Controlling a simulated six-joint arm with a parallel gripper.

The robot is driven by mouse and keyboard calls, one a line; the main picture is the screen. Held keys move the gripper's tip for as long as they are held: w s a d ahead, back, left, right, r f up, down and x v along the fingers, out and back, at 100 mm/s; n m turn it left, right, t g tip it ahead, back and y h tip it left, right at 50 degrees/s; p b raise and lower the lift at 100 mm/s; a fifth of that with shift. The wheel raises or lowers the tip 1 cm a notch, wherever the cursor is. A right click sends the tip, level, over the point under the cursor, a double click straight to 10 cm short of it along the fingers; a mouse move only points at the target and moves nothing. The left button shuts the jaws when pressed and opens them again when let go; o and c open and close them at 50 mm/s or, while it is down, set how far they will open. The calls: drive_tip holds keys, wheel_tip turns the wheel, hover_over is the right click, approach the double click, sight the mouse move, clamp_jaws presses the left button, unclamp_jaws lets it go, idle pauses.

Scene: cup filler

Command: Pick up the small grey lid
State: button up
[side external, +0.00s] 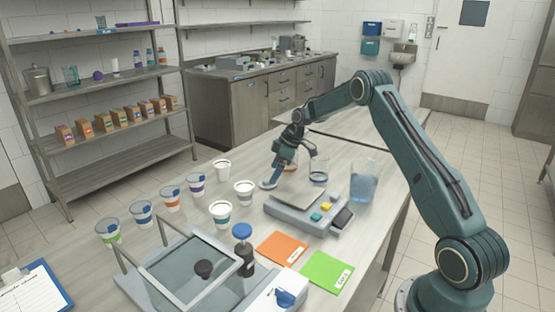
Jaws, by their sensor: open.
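A small grey disc (269,184), which looks like the lid, is at the table's far part, left of the scale. My gripper (282,166) points down just above and beside this disc. Its jaws are open. The fingers are small and dark in this view, and I cannot tell whether they touch the disc. A glass beaker (318,171) stands just right of my gripper.
A grey scale (288,213) and a large blue-tinted container (366,184) stand to the right. Several cups, among them a white one (244,193), line the left. An orange card (281,249), a green card (327,273) and a clear-topped box (190,268) lie nearer.

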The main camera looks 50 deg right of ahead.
sight(267, 183)
drive_tip(key=shift+x, duration=2)
drive_tip(key=shift+w, duration=0.1)
drive_tip(key=c, duration=1.1)
